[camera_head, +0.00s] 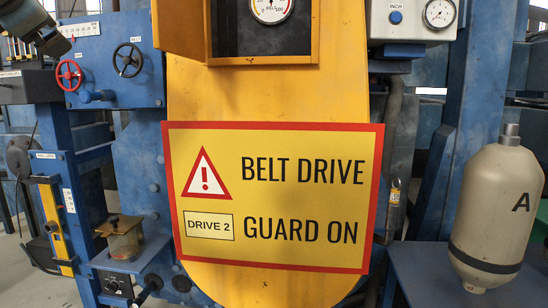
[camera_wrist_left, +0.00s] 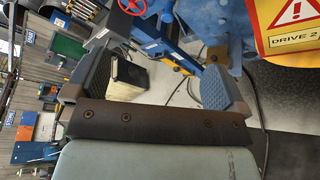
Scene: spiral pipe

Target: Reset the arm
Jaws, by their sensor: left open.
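My left gripper (camera_head: 48,38) shows only as a dark part at the top left corner of the head view, in front of the blue machine. In the left wrist view my left gripper (camera_wrist_left: 154,78) has its two ridged fingers wide apart with nothing held between them. A black and beige box (camera_wrist_left: 126,80) lies beyond the fingers, apart from them. My right gripper is in neither view.
A yellow belt guard (camera_head: 265,95) with a warning sign (camera_head: 275,195) fills the middle. A blue machine with a red handwheel (camera_head: 69,75) and a black handwheel (camera_head: 128,60) stands left. A beige bottle (camera_head: 497,205) marked A stands right on a blue surface (camera_head: 425,275).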

